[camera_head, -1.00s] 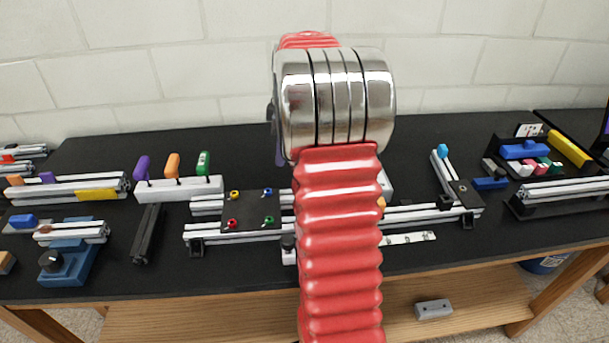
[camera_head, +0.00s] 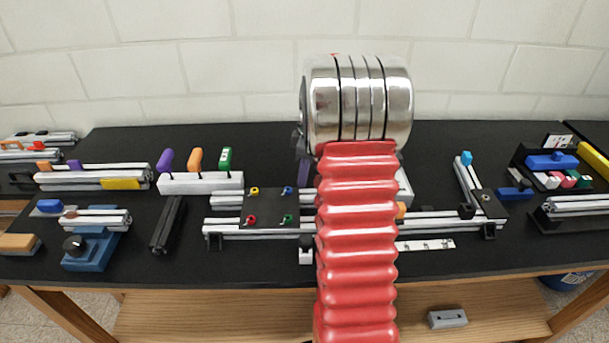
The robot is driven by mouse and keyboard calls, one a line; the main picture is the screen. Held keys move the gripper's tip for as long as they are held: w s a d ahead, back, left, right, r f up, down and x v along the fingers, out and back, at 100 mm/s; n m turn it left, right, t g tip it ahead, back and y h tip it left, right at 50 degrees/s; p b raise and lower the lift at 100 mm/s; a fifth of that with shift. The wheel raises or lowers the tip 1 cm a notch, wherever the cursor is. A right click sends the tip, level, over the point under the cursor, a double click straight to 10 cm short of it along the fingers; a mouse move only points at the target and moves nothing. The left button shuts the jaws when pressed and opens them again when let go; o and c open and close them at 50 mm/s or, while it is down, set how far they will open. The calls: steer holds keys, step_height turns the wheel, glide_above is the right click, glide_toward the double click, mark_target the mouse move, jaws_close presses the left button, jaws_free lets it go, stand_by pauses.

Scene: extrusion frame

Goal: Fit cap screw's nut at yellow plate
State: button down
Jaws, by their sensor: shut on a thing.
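A small yellow plate (camera_head: 120,183) lies against the front of an aluminium extrusion rail (camera_head: 75,178) on the left part of the bench. I cannot make out a cap screw or its nut there; they are too small or hidden at this distance. My red, ribbed arm with its shiny metal joint fills the middle of the view. My gripper is hidden behind it, so its jaws and anything in them do not show.
A blue vise (camera_head: 92,249) holding a short rail stands in front of the yellow plate's rail. A white block (camera_head: 200,183) with purple, orange and green handles is right of it. A black plate (camera_head: 269,207) with coloured screws sits on the middle rails.

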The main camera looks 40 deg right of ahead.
steer(key=shift+f, duration=0.25)
steer(key=c, duration=1.7)
jaws_free()
steer(key=shift+r, duration=0.15)
steer(key=r, duration=0.8)
steer(key=s+d+r, duration=0.1)
steer(key=r, duration=0.2)
steer(key=shift+s+r, duration=0.1)
steer(key=shift+r, duration=0.3)
